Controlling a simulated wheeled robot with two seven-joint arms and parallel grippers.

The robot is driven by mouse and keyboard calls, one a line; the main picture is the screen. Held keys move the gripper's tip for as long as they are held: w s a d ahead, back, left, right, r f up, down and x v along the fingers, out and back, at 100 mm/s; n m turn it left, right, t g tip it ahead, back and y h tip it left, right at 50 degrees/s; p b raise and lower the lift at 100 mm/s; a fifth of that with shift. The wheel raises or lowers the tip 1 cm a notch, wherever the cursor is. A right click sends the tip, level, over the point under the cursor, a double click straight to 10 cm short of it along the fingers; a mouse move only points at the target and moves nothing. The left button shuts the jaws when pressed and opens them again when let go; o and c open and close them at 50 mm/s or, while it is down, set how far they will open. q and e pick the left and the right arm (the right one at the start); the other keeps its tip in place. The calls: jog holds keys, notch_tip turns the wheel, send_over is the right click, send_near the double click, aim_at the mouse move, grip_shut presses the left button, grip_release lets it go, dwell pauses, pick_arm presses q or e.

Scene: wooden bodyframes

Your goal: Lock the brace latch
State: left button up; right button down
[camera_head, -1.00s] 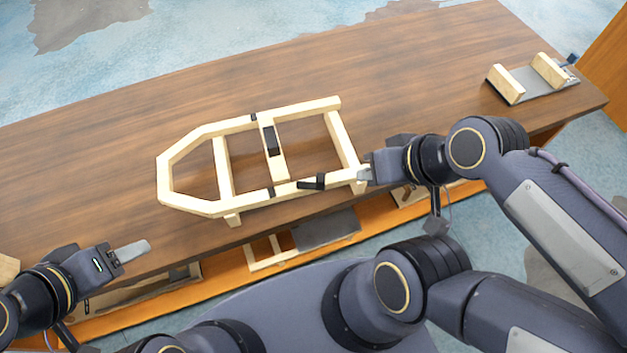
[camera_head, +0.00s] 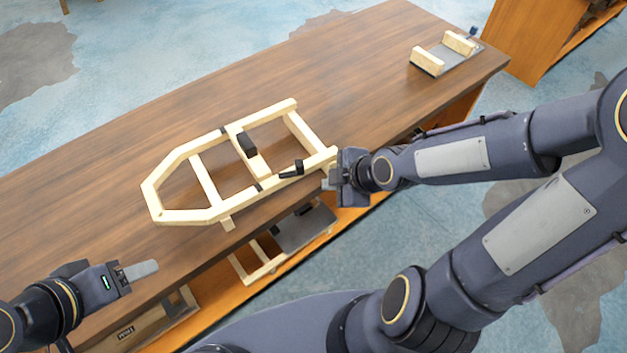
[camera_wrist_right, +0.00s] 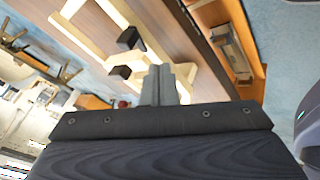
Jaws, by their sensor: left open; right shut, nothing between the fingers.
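A pale wooden bodyframe (camera_head: 206,182) with a pointed left end lies on the table. A cross brace (camera_head: 250,160) spans it and carries a black block (camera_head: 247,145). A black latch handle (camera_head: 292,169) sits on the near rail, right of the brace. My right gripper (camera_head: 328,178) is shut and empty at the frame's near right corner; I cannot tell if it touches the wood. In the right wrist view its shut fingers (camera_wrist_right: 160,85) show close to the dark latch piece (camera_wrist_right: 121,72).
The brown table (camera_head: 330,75) is clear behind the frame. A grey fixture with two wooden blocks (camera_head: 428,62) stands at the far right end. A lower shelf (camera_head: 305,228) under the near edge holds more wooden parts.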

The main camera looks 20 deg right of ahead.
jog(key=shift+f, duration=0.1)
jog(key=b, duration=1)
send_near(291, 170)
notch_tip(291, 170, down, 4)
jog(key=s, duration=0.1)
jog(key=shift+w+a, duration=0.25)
jog(key=shift+w, duration=0.15)
jog(key=shift+a, duration=0.1)
